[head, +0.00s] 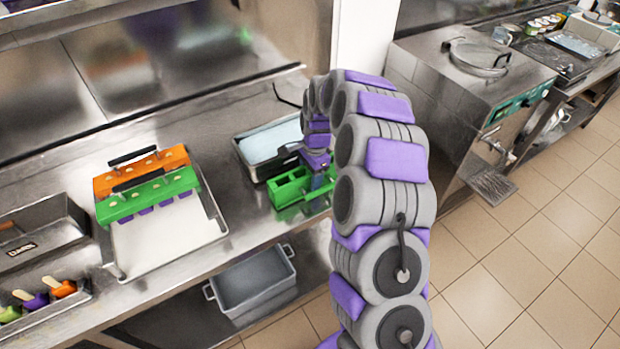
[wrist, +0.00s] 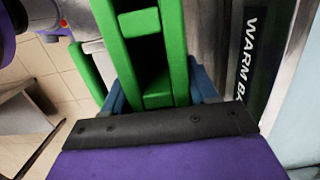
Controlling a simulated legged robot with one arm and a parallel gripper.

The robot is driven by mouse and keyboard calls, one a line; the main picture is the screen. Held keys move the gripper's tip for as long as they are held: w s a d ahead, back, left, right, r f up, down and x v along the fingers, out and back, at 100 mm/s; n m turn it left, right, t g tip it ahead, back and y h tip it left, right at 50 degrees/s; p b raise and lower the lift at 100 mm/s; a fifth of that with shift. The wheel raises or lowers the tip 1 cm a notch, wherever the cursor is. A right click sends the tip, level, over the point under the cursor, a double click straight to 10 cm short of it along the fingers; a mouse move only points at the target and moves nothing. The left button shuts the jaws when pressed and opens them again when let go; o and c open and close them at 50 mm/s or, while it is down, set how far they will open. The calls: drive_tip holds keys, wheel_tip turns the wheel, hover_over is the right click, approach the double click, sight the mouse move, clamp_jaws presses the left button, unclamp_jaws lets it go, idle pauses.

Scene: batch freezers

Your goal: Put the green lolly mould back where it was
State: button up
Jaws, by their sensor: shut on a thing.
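My gripper (head: 318,181) is shut on a green lolly mould (head: 287,192) at the front edge of the steel counter. In the wrist view the mould (wrist: 176,45) is a long green frame with an open dark hollow, between my blue fingers. Whether it touches the counter, I cannot tell. A second green piece (head: 150,194) with a black handle lies over a white tray at left, with sticks on top and purple lollies below. A similar orange piece (head: 145,171) lies just behind it.
A water-filled warm bath (head: 268,144) stands just behind the held mould; its label (wrist: 250,58) shows in the wrist view. The white tray (head: 205,233) is at left. A grey tub (head: 254,281) sits below the counter. Bare counter lies between tray and bath.

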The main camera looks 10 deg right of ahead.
drive_tip(key=shift+d+f, duration=0.15)
drive_tip(key=shift+f, duration=0.1)
drive_tip(key=o, duration=1.2)
drive_tip(key=shift+o, duration=0.2)
wheel_tip(320, 180, up, 11)
drive_tip(key=d+p, duration=0.1)
drive_tip(key=p, duration=0.1)
drive_tip(key=s+a+r+n, duration=0.2)
drive_tip(key=s+r+n, duration=0.2)
drive_tip(key=s+r, duration=0.35)
drive_tip(key=s+r+n+g+h, duration=0.1)
drive_tip(key=s+n, duration=0.9)
drive_tip(key=s, duration=2.4)
drive_tip(key=shift+s+d+r, duration=0.35)
drive_tip(key=shift+s+r, duration=0.05)
drive_tip(key=shift+r, duration=0.2)
